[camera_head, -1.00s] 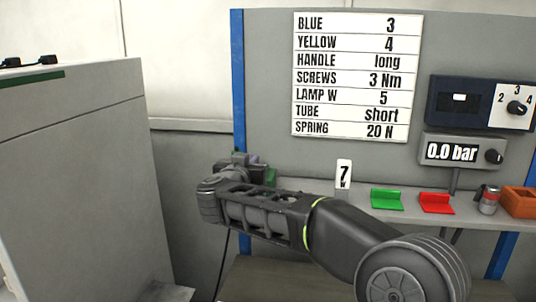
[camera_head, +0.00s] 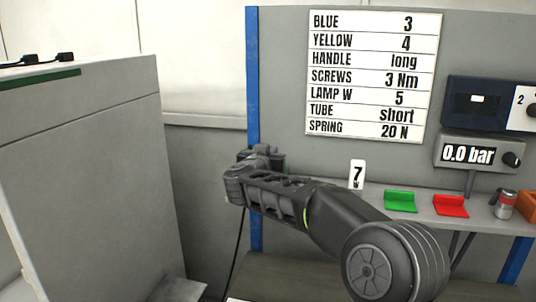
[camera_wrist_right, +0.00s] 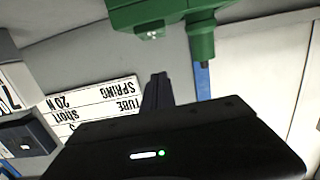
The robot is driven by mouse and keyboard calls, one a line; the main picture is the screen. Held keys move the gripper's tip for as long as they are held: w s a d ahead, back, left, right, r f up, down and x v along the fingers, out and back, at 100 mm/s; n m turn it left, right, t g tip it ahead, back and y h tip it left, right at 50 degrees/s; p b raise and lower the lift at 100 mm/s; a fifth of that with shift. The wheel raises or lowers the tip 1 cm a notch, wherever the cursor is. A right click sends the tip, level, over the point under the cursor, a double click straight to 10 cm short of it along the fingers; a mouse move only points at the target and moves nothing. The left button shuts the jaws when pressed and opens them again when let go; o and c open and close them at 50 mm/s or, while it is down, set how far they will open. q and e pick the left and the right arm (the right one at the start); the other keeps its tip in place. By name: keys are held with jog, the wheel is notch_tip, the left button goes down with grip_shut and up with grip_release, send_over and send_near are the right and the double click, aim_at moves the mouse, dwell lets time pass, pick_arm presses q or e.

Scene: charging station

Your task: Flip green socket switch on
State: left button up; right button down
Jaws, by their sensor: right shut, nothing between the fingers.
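A green socket body (camera_wrist_right: 165,14) fills the top of the right wrist view, with a small pale part on its lower face. A green cylinder (camera_wrist_right: 201,42) with a dark tip hangs beside it. I cannot make out the switch or its position. My right gripper (camera_wrist_right: 157,90) has its dark fingers together and empty, just below the green body in that view; I cannot tell whether they touch it. In the head view my right gripper (camera_head: 264,156) is at the panel's left edge and hides the green socket. My left gripper is not in view.
A grey panel bears a white label board (camera_head: 374,75) and a pressure display (camera_head: 468,153). A shelf below holds a number 7 card (camera_head: 357,174), a green holder (camera_head: 400,201) and a red holder (camera_head: 451,206). A grey cabinet (camera_head: 90,180) stands left. A dark cable (camera_head: 236,258) hangs below my gripper.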

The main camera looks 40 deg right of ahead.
jog(key=p+x, duration=0.1)
jog(key=x, duration=0.2)
jog(key=shift+w+d, duration=0.2)
jog(key=shift+d, duration=0.15)
jog(key=f, duration=0.2)
jog(key=shift+w+d+f+b, duration=0.2)
jog(key=shift+f+b, duration=0.1)
jog(key=shift+f, duration=0.75)
jog(key=shift+d, duration=0.1)
